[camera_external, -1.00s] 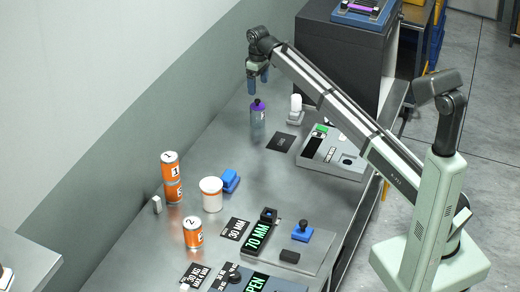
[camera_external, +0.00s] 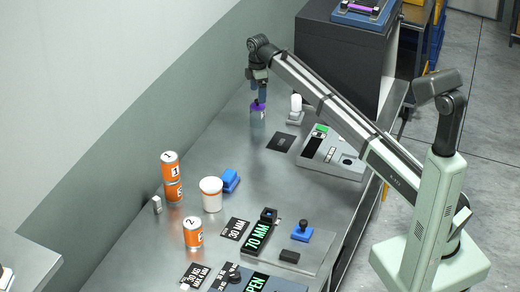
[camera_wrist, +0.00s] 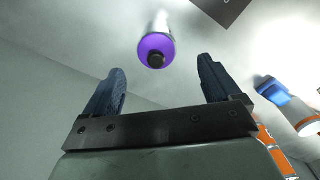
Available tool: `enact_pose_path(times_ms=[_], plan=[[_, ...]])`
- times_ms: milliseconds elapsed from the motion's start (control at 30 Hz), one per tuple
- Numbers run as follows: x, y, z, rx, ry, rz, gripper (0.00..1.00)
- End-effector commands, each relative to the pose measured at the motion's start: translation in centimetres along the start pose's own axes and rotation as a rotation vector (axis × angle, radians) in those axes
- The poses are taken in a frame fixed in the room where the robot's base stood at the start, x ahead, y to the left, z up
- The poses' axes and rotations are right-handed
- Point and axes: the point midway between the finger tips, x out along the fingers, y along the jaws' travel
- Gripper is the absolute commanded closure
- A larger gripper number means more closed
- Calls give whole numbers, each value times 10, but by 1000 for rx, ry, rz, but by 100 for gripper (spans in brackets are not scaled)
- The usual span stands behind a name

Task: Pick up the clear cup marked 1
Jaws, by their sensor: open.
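A clear cup (camera_external: 257,118) with a purple lid and black knob stands upright on the metal bench, near the wall. My gripper (camera_external: 262,93) points down just above it, its fingers overlapping the lid in the external view. In the wrist view the purple lid (camera_wrist: 153,52) lies beyond the tips of my gripper (camera_wrist: 161,66), roughly between the two spread blue fingers. My gripper is open and empty. The cup's mark cannot be read now.
A white-topped item (camera_external: 296,108) stands right of the cup, with a dark card (camera_external: 282,143) and a grey control panel (camera_external: 333,152) nearby. Orange cans (camera_external: 170,163), a white tub (camera_external: 211,195) and a blue block (camera_external: 230,181) stand nearer the front. A dark cabinet (camera_external: 345,65) stands behind.

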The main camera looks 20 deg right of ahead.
Motion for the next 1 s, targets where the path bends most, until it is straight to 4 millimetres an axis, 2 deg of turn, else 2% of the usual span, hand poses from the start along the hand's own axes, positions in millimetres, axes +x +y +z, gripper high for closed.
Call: enact_pose_path(times_ms=[100,233,533,833,1000], plan=[[23,-1,0,1,-1,-1,10],[42,0,0,1,0,0,10],[59,2,0,2,0,0,10],[96,5,0,2,0,0,10],[103,5,-1,2,0,1,10]])
